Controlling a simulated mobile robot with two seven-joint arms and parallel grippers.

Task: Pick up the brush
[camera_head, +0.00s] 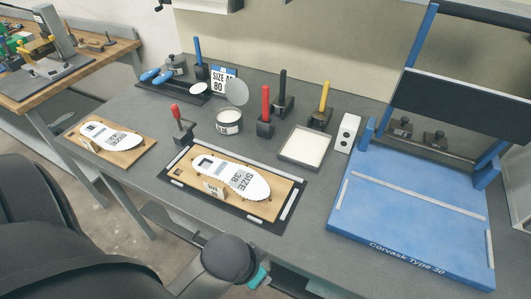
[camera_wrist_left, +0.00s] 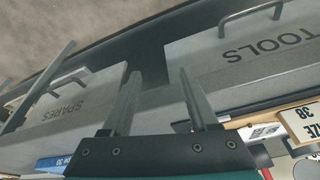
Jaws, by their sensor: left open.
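I cannot tell for certain which thing is the brush. In the head view, upright tools with a blue handle (camera_head: 197,50), a black handle (camera_head: 283,85), a red handle (camera_head: 265,104) and a yellow handle (camera_head: 324,96) stand in dark holders on the table. A smaller red-handled tool (camera_head: 176,112) stands left of them. My left gripper (camera_wrist_left: 160,74) is open and empty in the left wrist view, in front of the grey drawers below the tabletop. In the head view its fingers are hidden. My right gripper is not in view.
A white insole (camera_head: 238,178) lies on a board in a black frame, another (camera_head: 108,134) on a board at left. A white-filled tray (camera_head: 305,147) and a blue press (camera_head: 410,217) stand right. Drawers marked SPARES (camera_wrist_left: 65,108) and TOOLS (camera_wrist_left: 265,50) have protruding handles.

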